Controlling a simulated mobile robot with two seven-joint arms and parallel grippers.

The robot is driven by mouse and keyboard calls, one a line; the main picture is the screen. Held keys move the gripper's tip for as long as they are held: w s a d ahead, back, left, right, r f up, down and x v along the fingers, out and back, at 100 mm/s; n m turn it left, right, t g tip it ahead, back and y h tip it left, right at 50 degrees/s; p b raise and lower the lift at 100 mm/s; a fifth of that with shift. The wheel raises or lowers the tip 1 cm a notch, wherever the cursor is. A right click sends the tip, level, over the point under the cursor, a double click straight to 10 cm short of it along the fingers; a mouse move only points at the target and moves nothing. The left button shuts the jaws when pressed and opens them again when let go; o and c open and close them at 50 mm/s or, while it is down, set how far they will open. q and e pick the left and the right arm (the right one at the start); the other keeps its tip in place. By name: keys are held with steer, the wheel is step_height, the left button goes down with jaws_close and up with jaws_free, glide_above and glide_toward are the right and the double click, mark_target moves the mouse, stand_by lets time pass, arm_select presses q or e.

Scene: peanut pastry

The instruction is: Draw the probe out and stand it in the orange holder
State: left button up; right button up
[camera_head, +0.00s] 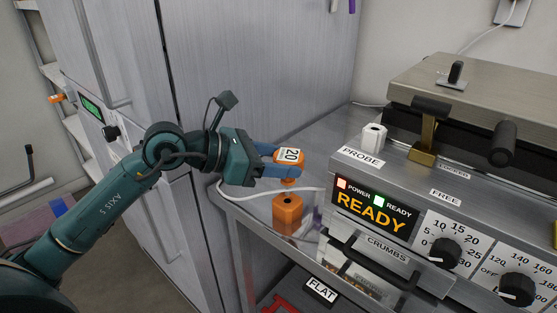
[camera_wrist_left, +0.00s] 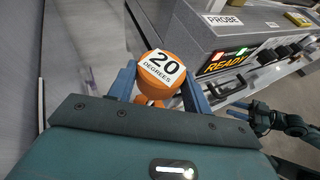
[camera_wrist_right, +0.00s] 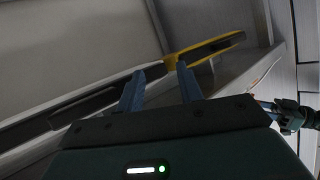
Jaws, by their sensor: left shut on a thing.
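My left gripper (camera_head: 286,169) is shut on the orange head of the probe (camera_head: 289,157), which has a white label reading 20. In the left wrist view the probe (camera_wrist_left: 160,70) sits between the two blue fingers, with its label reading 20 DEGREES. The orange holder (camera_head: 288,217) is a block with a dark hole in its top, standing on the metal counter.
A steel machine (camera_head: 375,205) with a READY display, knobs and a PROBE label stands right of the holder. A white socket block (camera_head: 373,136) is on top of it. A white cable (camera_head: 240,189) runs across the counter. A tall metal cabinet (camera_head: 260,60) stands behind my left arm.

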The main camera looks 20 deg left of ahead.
stand_by(0.5)
stand_by(0.8)
arm_select(q)
steer(key=shift+f+b, duration=0.1)
steer(key=shift+b, duration=0.2)
steer(key=shift+f+b, duration=1.05)
steer(key=shift+f, duration=0.1)
steer(key=shift+f+b, duration=0.3)
steer(key=shift+f+b, duration=0.7)
steer(key=shift+f, duration=0.05)
steer(key=shift+f, duration=0.1)
steer(key=o, duration=1.2)
steer(key=shift+o, duration=0.2)
